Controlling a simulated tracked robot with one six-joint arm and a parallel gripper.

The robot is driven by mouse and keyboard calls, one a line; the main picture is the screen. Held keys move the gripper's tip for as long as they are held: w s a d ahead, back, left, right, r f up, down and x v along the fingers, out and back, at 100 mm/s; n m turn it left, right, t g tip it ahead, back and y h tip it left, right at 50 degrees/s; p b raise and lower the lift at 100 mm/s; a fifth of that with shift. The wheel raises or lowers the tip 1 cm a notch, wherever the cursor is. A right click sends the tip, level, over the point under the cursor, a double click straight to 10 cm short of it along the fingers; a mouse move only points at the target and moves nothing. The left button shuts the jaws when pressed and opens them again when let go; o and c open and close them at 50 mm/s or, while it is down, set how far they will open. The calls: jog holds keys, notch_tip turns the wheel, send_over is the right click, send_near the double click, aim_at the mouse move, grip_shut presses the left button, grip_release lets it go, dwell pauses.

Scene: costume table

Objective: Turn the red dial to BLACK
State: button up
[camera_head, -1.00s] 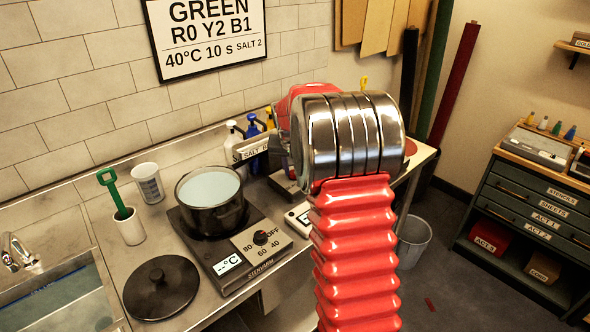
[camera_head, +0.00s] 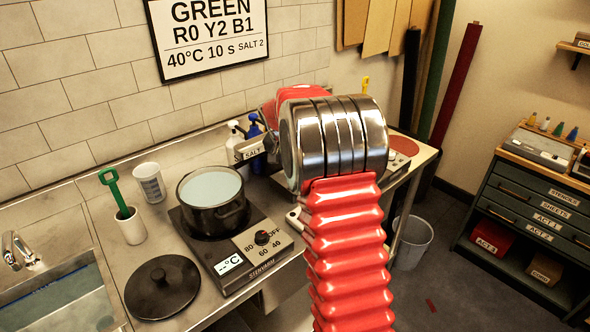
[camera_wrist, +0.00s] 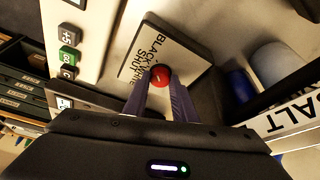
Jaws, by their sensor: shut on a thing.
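The red dial (camera_wrist: 160,76) shows in the wrist view, on a pale plate (camera_wrist: 178,50) lettered BLACK, WHITE and SHUT. My gripper (camera_wrist: 160,86) has its two fingers on either side of the dial and is shut on it. A small light mark shows on the dial's face, but I cannot tell exactly which word it points at. In the head view my arm hides the dial, its plate and my fingertips.
A SALT label (camera_wrist: 290,115) is close at the right in the wrist view. A button panel (camera_wrist: 70,50) lies at the left. In the head view a pot (camera_head: 212,205) stands on a hot plate (camera_head: 220,262), left of my arm. A grey bin (camera_head: 413,243) stands on the floor.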

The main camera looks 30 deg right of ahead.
jog(key=shift+a, duration=0.1)
jog(key=o, duration=1)
jog(key=shift+o, duration=0.2)
jog(key=shift+r, duration=0.1)
jog(key=v, duration=1.3)
jog(key=shift+r, duration=0.3)
